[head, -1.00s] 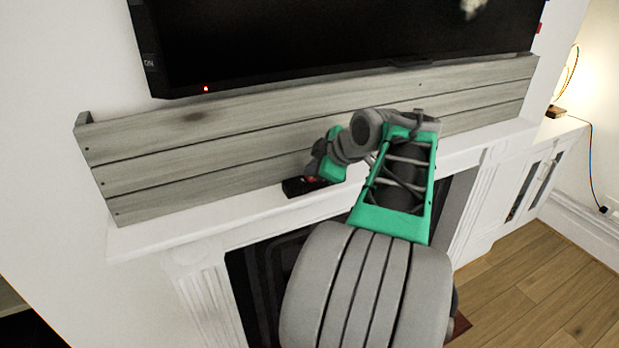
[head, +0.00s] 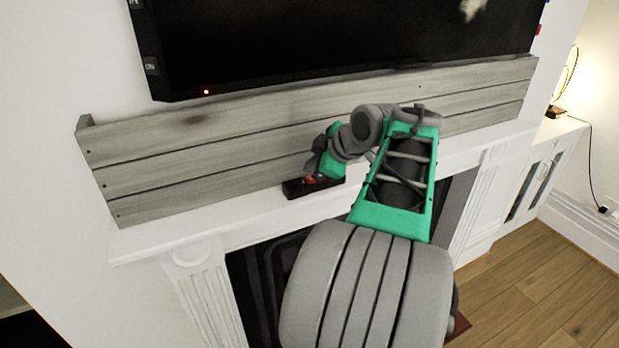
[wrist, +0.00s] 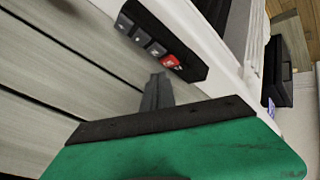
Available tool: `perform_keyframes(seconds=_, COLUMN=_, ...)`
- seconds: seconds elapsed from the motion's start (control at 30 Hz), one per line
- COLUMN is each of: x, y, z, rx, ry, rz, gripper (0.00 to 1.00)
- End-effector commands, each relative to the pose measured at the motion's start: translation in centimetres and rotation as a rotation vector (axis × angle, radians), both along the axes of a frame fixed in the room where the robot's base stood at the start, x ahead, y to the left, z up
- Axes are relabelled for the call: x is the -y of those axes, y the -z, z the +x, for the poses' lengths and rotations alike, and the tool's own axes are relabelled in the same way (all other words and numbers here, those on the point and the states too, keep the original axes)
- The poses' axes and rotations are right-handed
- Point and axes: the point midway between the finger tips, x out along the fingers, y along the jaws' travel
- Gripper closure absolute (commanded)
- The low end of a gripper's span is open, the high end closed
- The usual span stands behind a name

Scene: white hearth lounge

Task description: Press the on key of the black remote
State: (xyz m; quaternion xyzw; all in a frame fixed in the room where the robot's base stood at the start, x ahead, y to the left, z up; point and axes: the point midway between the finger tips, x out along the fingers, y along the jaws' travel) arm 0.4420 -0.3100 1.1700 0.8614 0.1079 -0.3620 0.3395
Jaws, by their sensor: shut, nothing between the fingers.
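The black remote (head: 296,190) lies on the white mantel, close to the grey plank panel, partly behind my gripper in the head view. In the wrist view the remote (wrist: 193,68) shows a row of grey keys and one red key (wrist: 171,62); the key markings are too small to read surely. My gripper (head: 313,172) is above the remote, fingers pointing down toward it. In the wrist view its dark fingertips (wrist: 158,80) are together and empty, beside the red key in the picture. I cannot tell whether they touch the remote.
The white mantel (head: 160,238) is otherwise clear on its left part. The grey plank panel (head: 180,165) stands behind it, below a dark television (head: 340,40) with a small red light (head: 206,92). A white cabinet (head: 535,170) is at the right.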

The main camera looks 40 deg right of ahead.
Motion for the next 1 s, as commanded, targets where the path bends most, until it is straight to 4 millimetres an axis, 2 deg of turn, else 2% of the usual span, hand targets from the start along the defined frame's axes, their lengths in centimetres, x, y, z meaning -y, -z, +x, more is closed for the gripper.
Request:
perform_keyframes(seconds=0.53, x=0.0, y=-5.0, z=0.0, rx=0.000, ry=0.000, rz=0.000, gripper=1.00)
perform_keyframes(seconds=1.0, x=0.0, y=-5.0, z=0.0, rx=0.000, ry=0.000, rz=0.000, gripper=1.00)
